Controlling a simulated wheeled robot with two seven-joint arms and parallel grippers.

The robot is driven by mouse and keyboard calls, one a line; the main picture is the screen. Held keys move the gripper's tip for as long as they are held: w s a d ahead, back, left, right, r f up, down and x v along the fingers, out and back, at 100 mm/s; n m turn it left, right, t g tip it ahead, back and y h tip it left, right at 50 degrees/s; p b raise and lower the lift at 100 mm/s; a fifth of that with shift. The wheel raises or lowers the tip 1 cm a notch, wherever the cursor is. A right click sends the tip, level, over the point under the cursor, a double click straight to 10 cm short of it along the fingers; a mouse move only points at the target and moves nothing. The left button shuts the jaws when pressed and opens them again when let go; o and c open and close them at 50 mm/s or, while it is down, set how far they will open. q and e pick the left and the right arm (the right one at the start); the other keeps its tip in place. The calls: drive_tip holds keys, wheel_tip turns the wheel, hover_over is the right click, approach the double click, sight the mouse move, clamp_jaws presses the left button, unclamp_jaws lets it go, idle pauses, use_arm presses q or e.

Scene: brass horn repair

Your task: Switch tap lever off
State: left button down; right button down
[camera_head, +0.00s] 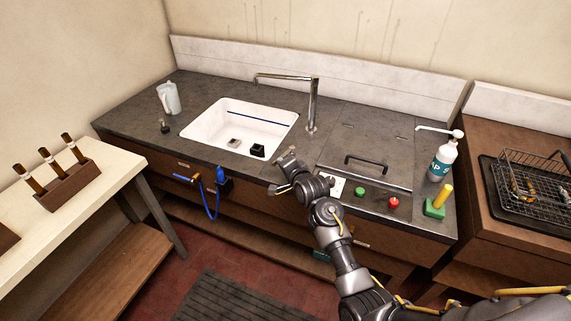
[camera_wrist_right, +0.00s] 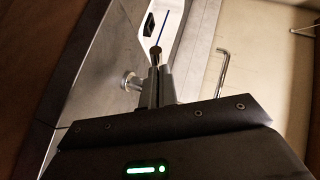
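The chrome tap (camera_head: 313,105) stands at the back right of the white sink, its spout reaching left over the basin. It also shows in the right wrist view (camera_wrist_right: 223,72). A small metal knob-ended part (camera_wrist_right: 130,82) is just left of my right fingers in the wrist view; I cannot tell if it is the tap lever. My right gripper (camera_head: 286,160) is at the counter's front edge, right of the sink. Its fingers (camera_wrist_right: 158,75) are close together. A small brown round end (camera_wrist_right: 155,50) shows at their tips; whether they touch it is unclear. My left gripper is out of view.
A lidded panel with a handle (camera_head: 367,160), green and red buttons, and a soap bottle (camera_head: 442,160) are right of my arm. A blue hose (camera_head: 211,205) hangs at the front.

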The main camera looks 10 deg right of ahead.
drive_tip(key=shift+a, duration=0.2)
drive_tip(key=shift+r, duration=0.1)
drive_tip(key=shift+d+r+p, duration=0.1)
drive_tip(key=shift+r+p, duration=0.05)
drive_tip(key=shift+p, duration=0.15)
drive_tip(key=a+v, duration=0.2)
drive_tip(key=v, duration=1)
drive_tip(key=shift+s+d+r+p, duration=0.25)
drive_tip(key=shift+s+r+p, duration=0.1)
drive_tip(key=shift+s+r, duration=0.15)
drive_tip(key=shift+f, duration=0.1)
